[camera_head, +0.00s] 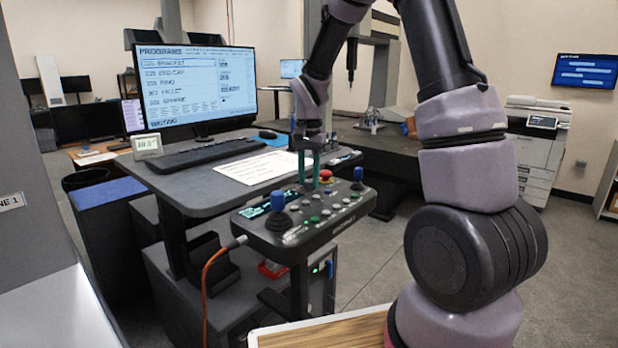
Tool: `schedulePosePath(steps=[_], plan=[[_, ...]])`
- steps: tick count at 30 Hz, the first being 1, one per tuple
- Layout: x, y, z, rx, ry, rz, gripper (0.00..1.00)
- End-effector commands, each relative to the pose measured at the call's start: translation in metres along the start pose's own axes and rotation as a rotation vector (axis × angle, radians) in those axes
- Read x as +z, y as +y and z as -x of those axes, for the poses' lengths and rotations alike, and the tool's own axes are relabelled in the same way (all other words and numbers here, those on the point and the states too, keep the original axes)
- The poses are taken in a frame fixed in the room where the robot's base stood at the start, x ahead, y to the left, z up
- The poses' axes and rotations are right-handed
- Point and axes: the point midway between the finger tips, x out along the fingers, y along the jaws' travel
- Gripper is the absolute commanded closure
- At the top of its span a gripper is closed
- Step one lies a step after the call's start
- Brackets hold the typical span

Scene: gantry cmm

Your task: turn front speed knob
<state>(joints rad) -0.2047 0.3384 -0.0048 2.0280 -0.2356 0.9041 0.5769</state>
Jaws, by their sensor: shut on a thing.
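The control box (345,215) stands on a post in front of the desk, its top carrying knobs, buttons and joysticks. My gripper (309,182) points down at the back part of this panel, left of the red stop button (326,175). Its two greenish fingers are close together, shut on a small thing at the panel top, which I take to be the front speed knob. The fingers hide most of it, so its turned position cannot be told. A blue-topped joystick (278,201) stands at the left and another (358,174) at the right, both apart from the fingers.
Behind the box is a desk with a white paper sheet (252,167), a keyboard (205,153) and a monitor (195,85). An orange cable (206,290) hangs at the box's left. A wooden top (320,336) is at the bottom. The floor at the right is clear.

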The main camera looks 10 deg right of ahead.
Motion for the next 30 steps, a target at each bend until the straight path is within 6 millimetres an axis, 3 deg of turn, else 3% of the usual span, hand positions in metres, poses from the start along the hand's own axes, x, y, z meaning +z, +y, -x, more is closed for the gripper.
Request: schedulePosePath(steps=[18,30], plan=[[-0.0008,-0.0001,0.0010,-0.001,0.002,0.505,1.00],[-0.0010,-0.0003,0.0012,-0.001,0.003,0.645,1.00]])
